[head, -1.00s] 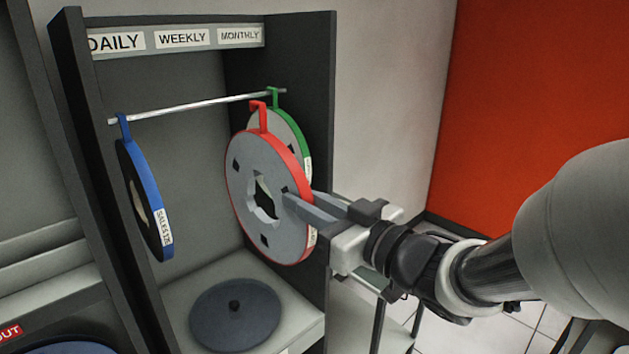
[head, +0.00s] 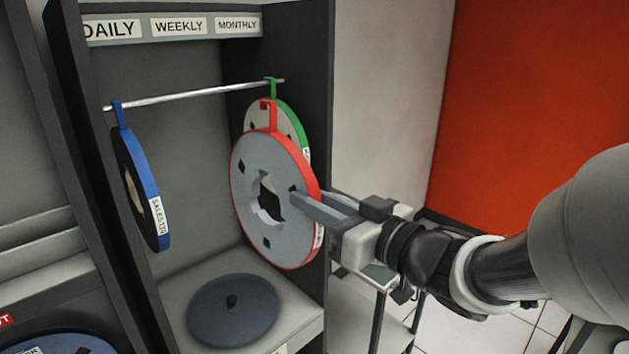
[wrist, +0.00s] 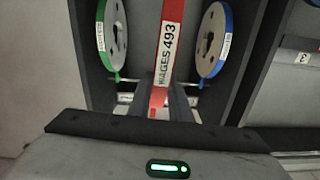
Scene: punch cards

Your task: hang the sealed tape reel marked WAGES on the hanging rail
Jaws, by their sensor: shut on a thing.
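My gripper (head: 310,204) is shut on the rim of the red-edged grey WAGES reel (head: 246,185) and holds it upright in the air. The wrist view shows its red rim labelled WAGES 493 (wrist: 168,45) between the fingers. The reel's red hook (head: 272,115) points up and appears below the hanging rail (head: 190,95) in the head view, apart from it. A blue reel (head: 147,180) marked SALES hangs at the rail's left end. A green reel (head: 290,120) hangs at the right end, partly hidden behind the red one.
Labels DAILY, WEEKLY (head: 180,27) and MONTHLY top the dark cabinet. Its right wall (head: 318,60) stands close beside the green reel. A dark disc (head: 232,312) lies on the cabinet floor. The rail is bare between the blue and green reels.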

